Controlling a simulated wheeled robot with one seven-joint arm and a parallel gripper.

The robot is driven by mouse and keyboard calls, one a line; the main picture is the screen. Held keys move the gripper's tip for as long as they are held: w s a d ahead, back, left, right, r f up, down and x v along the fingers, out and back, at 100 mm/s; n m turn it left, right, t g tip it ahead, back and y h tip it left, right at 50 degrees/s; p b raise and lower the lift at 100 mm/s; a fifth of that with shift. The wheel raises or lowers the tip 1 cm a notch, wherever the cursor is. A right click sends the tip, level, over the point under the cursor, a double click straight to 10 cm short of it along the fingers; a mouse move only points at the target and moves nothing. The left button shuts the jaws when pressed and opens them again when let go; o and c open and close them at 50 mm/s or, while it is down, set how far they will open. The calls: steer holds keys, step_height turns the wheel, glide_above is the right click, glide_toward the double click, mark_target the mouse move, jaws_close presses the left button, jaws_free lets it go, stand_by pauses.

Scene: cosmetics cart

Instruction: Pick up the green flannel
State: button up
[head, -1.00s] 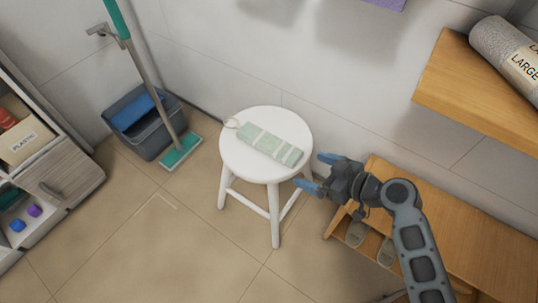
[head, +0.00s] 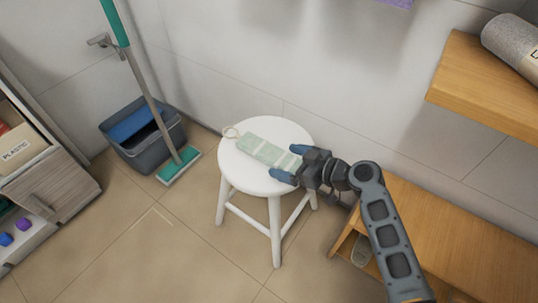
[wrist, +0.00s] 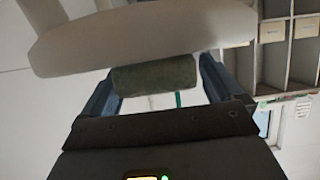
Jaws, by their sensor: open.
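The green flannel (head: 262,150), pale with lighter stripes and a loop at its left end, lies on the round white stool (head: 245,178). My gripper (head: 287,163) is open at the flannel's right end, its blue fingers to either side of that end, which they partly hide. In the wrist view the flannel (wrist: 155,76) shows as a dark green roll between the two fingers, with the pale stool seat (wrist: 140,40) beside it. I cannot tell whether the fingers touch the flannel.
A wooden bench (head: 440,235) stands right of the stool, with a wooden shelf (head: 480,80) above. A grey bucket (head: 150,150) and a green mop (head: 180,165) stand at the left. A cabinet (head: 60,185) is at the far left. Tiled floor is clear in front.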

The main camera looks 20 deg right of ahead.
steer(key=shift+w+a, duration=0.1)
steer(key=c, duration=1.1)
steer(key=shift+o, duration=0.2)
steer(key=shift+r, duration=0.1)
